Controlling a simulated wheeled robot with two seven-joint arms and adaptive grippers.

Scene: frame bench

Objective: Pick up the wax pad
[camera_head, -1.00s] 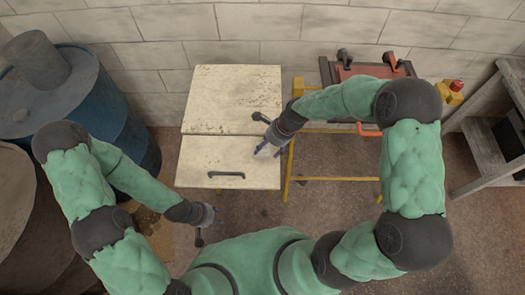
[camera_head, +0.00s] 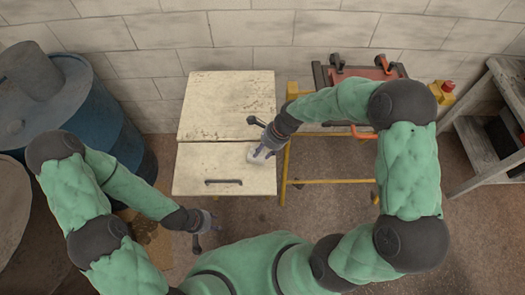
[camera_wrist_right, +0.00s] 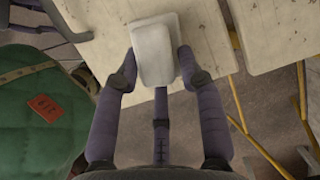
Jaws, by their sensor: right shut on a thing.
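The wax pad is a pale, rounded rectangular block (camera_wrist_right: 152,52), held between the purple fingers of my right gripper (camera_wrist_right: 158,64) in the right wrist view. In the head view the pad (camera_head: 257,154) shows as a small whitish shape at my right gripper (camera_head: 262,150), over the right side of the cream cabinet's near panel (camera_head: 210,163). I cannot tell whether the pad touches that panel. My left gripper (camera_head: 204,227) is low, in front of the cabinet's near edge and away from the pad. Its finger opening is too small to read.
The near panel has a dark handle (camera_head: 223,182); the cream far panel (camera_head: 228,105) lies behind it. A yellow frame (camera_head: 325,182) with red-topped equipment (camera_head: 375,72) stands right. Blue barrels (camera_head: 85,105) stand left, a grey shelf (camera_head: 480,150) far right. A block wall closes the back.

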